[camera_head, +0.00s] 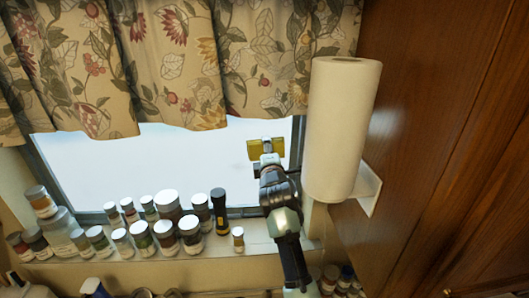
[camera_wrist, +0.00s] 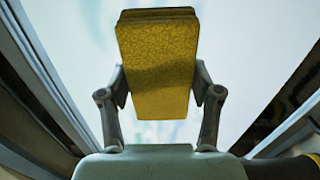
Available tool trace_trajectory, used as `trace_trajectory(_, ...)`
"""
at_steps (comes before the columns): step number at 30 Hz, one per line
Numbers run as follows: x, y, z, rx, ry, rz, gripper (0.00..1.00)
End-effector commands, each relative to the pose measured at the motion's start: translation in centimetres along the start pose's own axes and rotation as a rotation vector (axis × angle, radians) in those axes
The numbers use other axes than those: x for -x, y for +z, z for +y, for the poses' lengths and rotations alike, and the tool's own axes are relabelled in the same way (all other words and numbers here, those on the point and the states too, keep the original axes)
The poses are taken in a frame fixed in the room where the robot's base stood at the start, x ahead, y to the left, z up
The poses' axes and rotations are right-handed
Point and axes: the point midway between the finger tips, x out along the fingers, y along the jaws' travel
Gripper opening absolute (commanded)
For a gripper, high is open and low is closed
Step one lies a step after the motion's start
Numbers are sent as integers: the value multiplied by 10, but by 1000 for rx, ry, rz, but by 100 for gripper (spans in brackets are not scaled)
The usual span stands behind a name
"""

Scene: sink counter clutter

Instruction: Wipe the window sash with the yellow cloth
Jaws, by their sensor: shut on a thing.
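The yellow cloth (camera_wrist: 158,65) looks like a thick folded pad, held between the two fingers of my gripper (camera_wrist: 159,90) in the wrist view. In the head view the cloth (camera_head: 256,147) shows at the tip of my gripper (camera_head: 267,148), in front of the bright window pane near its right side. The dark window sash (camera_head: 298,140) frames the pane; its top is hidden behind the curtain. In the wrist view a sash side (camera_wrist: 45,75) runs along the left. I cannot tell whether the cloth touches the glass.
Several jars (camera_head: 167,205) crowd the sill left of my arm. A black flashlight (camera_head: 219,212) and a small jar (camera_head: 238,239) stand close to it. A paper towel roll (camera_head: 342,130) hangs to the right on a wooden cabinet (camera_head: 440,150). A floral curtain (camera_head: 180,60) hangs above.

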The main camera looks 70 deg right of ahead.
Motion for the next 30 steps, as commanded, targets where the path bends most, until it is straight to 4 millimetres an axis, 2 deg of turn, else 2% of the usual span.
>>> trace_trajectory(5, 8, 1, 0, 1, 1, -2, 36)
trace_trajectory(18, 57, 0, 0, 1, -1, -2, 36)
trace_trajectory(30, 64, 0, 0, 1, 0, -1, 36)
